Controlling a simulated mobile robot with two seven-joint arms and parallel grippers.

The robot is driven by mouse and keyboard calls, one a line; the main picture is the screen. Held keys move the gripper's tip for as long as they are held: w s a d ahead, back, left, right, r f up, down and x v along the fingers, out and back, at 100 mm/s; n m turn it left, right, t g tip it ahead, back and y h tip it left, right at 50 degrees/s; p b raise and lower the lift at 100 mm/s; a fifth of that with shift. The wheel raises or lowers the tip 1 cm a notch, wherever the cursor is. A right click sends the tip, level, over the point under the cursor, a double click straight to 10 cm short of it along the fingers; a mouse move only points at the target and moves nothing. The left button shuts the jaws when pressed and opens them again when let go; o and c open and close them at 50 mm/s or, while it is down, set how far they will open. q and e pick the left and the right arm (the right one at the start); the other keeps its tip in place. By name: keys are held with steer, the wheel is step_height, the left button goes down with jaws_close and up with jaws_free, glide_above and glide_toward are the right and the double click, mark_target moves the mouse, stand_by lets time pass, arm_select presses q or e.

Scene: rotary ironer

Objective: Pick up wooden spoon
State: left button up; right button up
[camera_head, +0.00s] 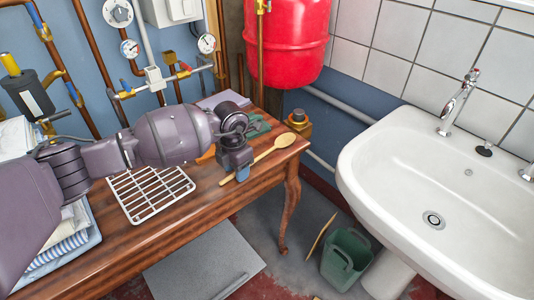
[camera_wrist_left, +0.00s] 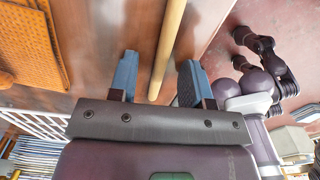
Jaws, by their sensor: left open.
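The wooden spoon (camera_head: 264,154) lies on the brown wooden table (camera_head: 190,225) near its right end. Its bowl points to the back right and its handle to the front left. My left gripper (camera_head: 241,170) is over the handle, pointing down, with its blue fingers apart. In the left wrist view the spoon's handle (camera_wrist_left: 168,45) runs between the two open fingers of the left gripper (camera_wrist_left: 157,78). Whether the fingers touch the handle cannot be told. My right gripper is not seen in the head view.
A white wire rack (camera_head: 150,192) lies left of the spoon, close to my left gripper. Folded cloths (camera_head: 75,225) are stacked at the table's left. A white sink (camera_head: 440,190) stands at right, with a green bucket (camera_head: 346,260) on the floor between. Pipes and gauges line the wall behind.

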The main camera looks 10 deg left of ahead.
arm_select(q)
steer(key=shift+r, duration=0.2)
steer(key=shift+c, duration=0.4)
jaws_close()
